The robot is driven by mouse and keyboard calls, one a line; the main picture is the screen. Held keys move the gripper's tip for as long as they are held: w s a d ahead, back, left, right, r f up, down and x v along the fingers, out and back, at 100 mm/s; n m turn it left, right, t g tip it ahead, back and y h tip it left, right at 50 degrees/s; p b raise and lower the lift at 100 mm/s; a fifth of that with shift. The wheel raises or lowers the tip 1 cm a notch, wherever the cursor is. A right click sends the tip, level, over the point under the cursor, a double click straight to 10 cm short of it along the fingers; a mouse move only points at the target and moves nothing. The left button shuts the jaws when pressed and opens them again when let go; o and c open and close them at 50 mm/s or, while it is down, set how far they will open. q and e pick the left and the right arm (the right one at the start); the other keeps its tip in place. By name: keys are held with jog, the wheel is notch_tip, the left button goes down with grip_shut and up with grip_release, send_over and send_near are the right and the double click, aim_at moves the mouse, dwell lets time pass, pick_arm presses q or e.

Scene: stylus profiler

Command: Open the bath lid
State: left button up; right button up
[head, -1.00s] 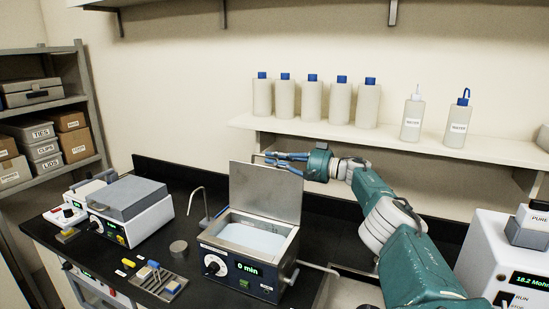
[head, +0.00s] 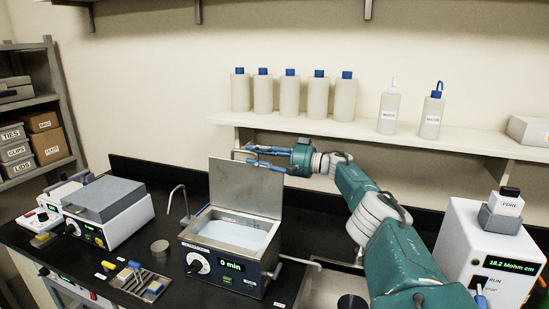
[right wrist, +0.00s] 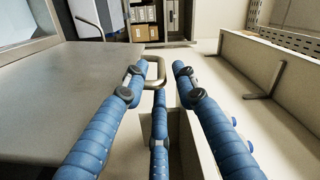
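The bath (head: 228,262) is a dark blue box with a steel tank, a "0 min" display and a knob, on the black bench. Clear liquid shows inside. Its grey metal lid (head: 246,190) stands up, roughly vertical, at the back of the tank. My right gripper (head: 248,156) is at the lid's top edge, behind it. In the right wrist view, the lid's metal handle (right wrist: 155,70) lies between the blue fingers (right wrist: 157,80), which are spread apart. Whether any finger touches the handle is not clear. My left gripper is not in view.
A shelf (head: 380,138) with several blue-capped bottles runs behind my right arm. A white instrument with a grey lid (head: 104,197) and a tool tray (head: 143,281) stand left of the bath. A water purifier (head: 490,250) stands right, with a sink area between.

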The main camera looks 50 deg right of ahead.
jog(key=v, duration=1.1)
jog(key=shift+r, duration=0.1)
